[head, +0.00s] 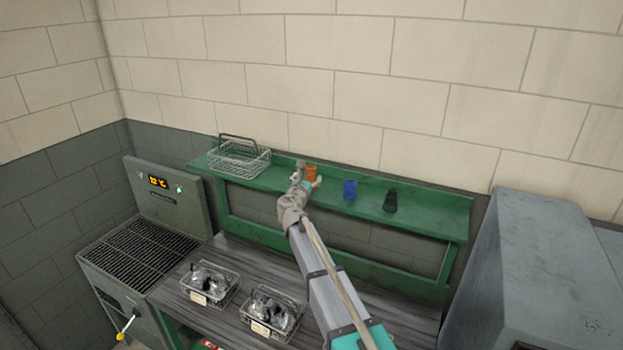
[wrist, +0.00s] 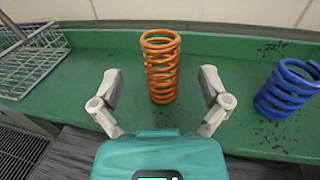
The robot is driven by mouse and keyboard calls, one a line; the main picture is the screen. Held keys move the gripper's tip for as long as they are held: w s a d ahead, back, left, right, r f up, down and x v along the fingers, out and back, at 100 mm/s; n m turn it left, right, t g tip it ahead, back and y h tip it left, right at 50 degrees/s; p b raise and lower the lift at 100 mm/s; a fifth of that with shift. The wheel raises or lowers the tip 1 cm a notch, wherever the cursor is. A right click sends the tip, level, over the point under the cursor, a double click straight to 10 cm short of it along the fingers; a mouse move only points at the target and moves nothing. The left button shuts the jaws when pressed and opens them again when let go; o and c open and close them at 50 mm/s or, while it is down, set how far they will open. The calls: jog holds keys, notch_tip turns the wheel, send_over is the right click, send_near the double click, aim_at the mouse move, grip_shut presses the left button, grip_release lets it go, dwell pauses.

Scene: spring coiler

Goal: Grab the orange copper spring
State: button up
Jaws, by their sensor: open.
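The orange copper spring (wrist: 161,68) stands upright on the green shelf in the wrist view, centred ahead of my gripper. It also shows in the head view (head: 311,172), partly hidden behind my gripper (head: 307,182). In the wrist view my gripper (wrist: 161,92) is open, with one finger to the left of the spring and one to the right. Clear gaps separate both fingers from the spring. I cannot tell how far the spring stands between the fingertips in depth.
The blue spring (wrist: 288,88) stands to the right on the green shelf (head: 430,212), with a black spring (head: 390,201) beyond it. A wire basket (head: 240,158) sits at the shelf's left. Two wire baskets (head: 208,284) (head: 270,312) with dark contents stand on the table below. A wall rises behind.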

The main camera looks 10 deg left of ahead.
aim_at(309, 173)
jog(key=w, duration=0.4)
jog(key=shift+d, duration=0.35)
grip_shut()
dwell(0.5)
jog(key=shift+r, duration=0.25)
notch_tip(309, 173, up, 10)
jog(key=p, duration=1)
jog(key=shift+f, duration=0.2)
dwell(0.4)
